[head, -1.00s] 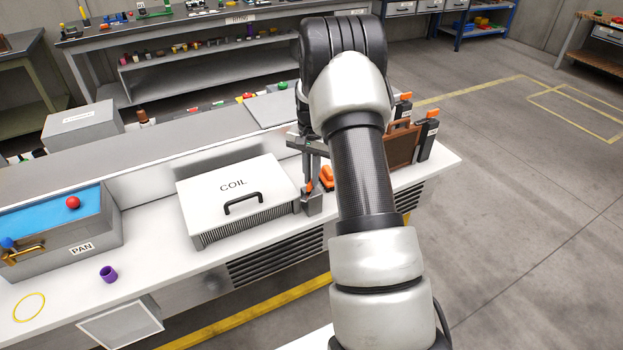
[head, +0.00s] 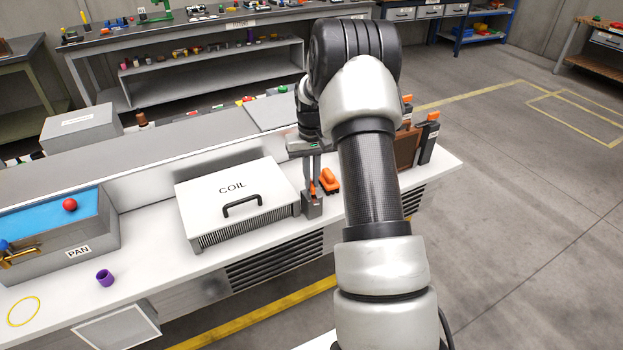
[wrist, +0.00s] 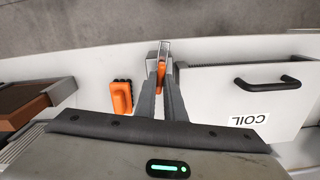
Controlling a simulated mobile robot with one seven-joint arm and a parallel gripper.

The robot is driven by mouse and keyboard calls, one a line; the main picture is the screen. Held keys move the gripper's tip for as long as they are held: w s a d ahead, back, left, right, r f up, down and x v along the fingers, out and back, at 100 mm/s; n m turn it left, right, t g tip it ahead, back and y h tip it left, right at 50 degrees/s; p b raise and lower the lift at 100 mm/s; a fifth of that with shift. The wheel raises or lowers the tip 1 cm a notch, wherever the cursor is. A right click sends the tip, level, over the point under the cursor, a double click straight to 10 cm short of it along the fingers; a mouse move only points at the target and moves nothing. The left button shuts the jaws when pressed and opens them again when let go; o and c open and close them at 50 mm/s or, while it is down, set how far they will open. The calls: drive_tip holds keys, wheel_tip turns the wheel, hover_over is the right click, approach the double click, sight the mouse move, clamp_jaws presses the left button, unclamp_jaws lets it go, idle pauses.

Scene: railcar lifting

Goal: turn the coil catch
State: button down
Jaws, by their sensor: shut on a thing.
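The white coil box (head: 233,192), marked COIL and with a black handle, sits on the white bench. The coil catch is a small grey block with an orange lever (wrist: 161,70) at the box's right end in the head view; its grey block (head: 312,207) stands on the bench there. My gripper (wrist: 161,88) points down over the catch, its two fingers closed on the orange lever. It also shows in the head view (head: 314,188). The fingers hide part of the lever, and my arm covers the area right of it.
An orange clip-like piece (head: 330,181) lies just right of the catch. Brown panels in a rack with orange-topped posts (head: 430,130) stand further right. At left are the PAN box (head: 80,250) and a purple cup (head: 105,278). The bench front is clear.

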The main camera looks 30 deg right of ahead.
idle(0.5)
drive_tip(key=c, duration=1.8)
unclamp_jaws()
drive_tip(key=shift+c, duration=0.2)
wheel_tip(320, 180, up, 18)
drive_tip(key=shift+f+p, duration=0.25)
drive_tip(key=shift+p, duration=0.05)
drive_tip(key=s+a+r+n+t+p, duration=0.1)
drive_tip(key=s+a+r+t+p, duration=0.2)
drive_tip(key=s+a+r, duration=1)
drive_tip(key=s+a+n+t+p, duration=0.1)
drive_tip(key=s+a, duration=0.4)
drive_tip(key=s, duration=1.2)
drive_tip(key=shift+s+r+t+p, duration=0.3)
drive_tip(key=shift+r+t+p, duration=0.05)
drive_tip(key=shift+t, duration=0.45)
